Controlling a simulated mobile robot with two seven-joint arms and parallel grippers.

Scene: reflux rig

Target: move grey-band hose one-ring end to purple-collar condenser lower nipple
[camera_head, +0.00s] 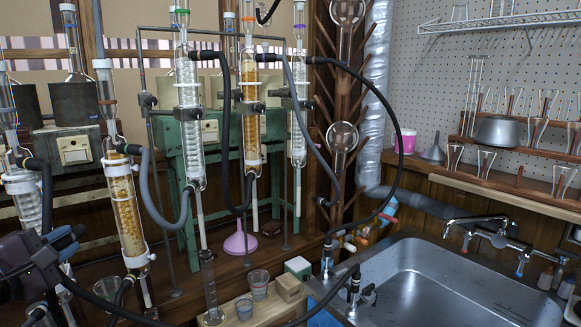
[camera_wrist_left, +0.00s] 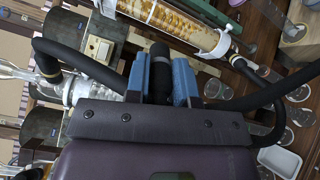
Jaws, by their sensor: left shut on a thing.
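My left gripper (camera_head: 70,241) is at the lower left in the head view, near the left condensers. In the left wrist view its blue fingers (camera_wrist_left: 160,78) are shut on a black hose end (camera_wrist_left: 160,62). No grey band or ring mark can be made out on it. The purple-collar condenser (camera_head: 299,148) is a slim clear column right of the orange-filled one, upright and well away from this gripper. Its purple collar (camera_head: 299,26) is at the top. Its lower nipple is too small to tell apart. My right gripper is not in view.
A green-collar condenser (camera_head: 188,85) and an orange-collar condenser (camera_head: 249,95) stand between, with black and grey hoses looping across. A purple funnel (camera_head: 240,243), cylinder (camera_head: 209,290) and beakers (camera_head: 259,283) stand in front. The sink (camera_head: 440,290) is at the right.

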